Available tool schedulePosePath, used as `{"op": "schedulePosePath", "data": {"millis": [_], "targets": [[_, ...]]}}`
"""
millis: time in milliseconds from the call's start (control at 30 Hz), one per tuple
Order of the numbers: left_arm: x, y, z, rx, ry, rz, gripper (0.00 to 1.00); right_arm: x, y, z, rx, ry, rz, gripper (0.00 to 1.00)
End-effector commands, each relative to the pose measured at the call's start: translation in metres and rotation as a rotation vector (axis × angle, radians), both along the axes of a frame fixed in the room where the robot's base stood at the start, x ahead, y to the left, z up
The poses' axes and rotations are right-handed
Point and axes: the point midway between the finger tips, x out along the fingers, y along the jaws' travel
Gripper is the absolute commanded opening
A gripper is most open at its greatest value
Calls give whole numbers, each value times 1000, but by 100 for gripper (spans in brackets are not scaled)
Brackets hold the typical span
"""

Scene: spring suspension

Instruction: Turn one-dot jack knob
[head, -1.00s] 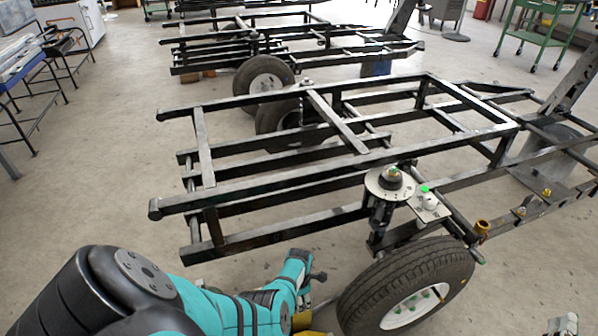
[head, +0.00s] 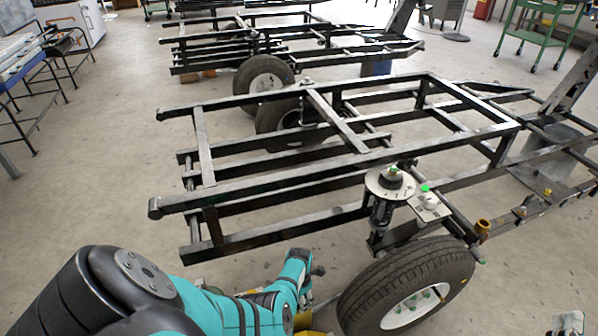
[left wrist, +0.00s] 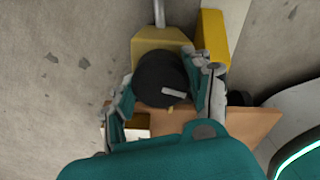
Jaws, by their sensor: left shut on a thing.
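In the left wrist view, a round black knob (left wrist: 158,74) with a short pale mark sits on a yellow jack body (left wrist: 165,42). A grey rod rises from the jack's far side. My left gripper (left wrist: 166,87) is shut on the knob, with a finger on each side of it. I cannot make out a dot on the knob. In the head view, a small part of the yellow jack (head: 302,321) shows beside my teal left arm; the knob is hidden there. My right gripper (head: 568,324) is only partly visible at the bottom right edge, and its jaws are unclear.
A black trailer frame (head: 290,196) spans the middle, with a wheel (head: 405,290) close to the right of my left arm. A round dial plate (head: 389,183) sits above the spring. A brown board (left wrist: 245,130) lies under the jack. Bare floor (head: 90,190) is free at left.

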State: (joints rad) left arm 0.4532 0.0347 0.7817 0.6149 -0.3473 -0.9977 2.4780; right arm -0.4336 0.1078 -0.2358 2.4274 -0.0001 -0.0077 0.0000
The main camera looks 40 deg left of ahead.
Motion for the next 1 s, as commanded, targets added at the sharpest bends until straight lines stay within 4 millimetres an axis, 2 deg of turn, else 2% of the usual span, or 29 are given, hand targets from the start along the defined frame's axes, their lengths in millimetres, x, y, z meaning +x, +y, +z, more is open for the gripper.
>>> {"op": "schedulePosePath", "data": {"millis": [33,67,233,667,867,1000], "targets": [[-1,1,0,2,2,-1,19,0,0,0,0,0,-1,65],[-1,1,0,2,2,-1,54,0,0,0,0,0,-1,65],[-1,1,0,1,1,-1,76,0,-1,0,-1,0,-1,65],[1,0,6,2,-1,-1,76,-1,-1,1,0,0,-3,65],[0,0,27,3,-3,0,76,0,-1,1,0,0,-2,65],[1,0,50,3,-3,-1,76,0,-1,1,0,0,-2,65]]}}
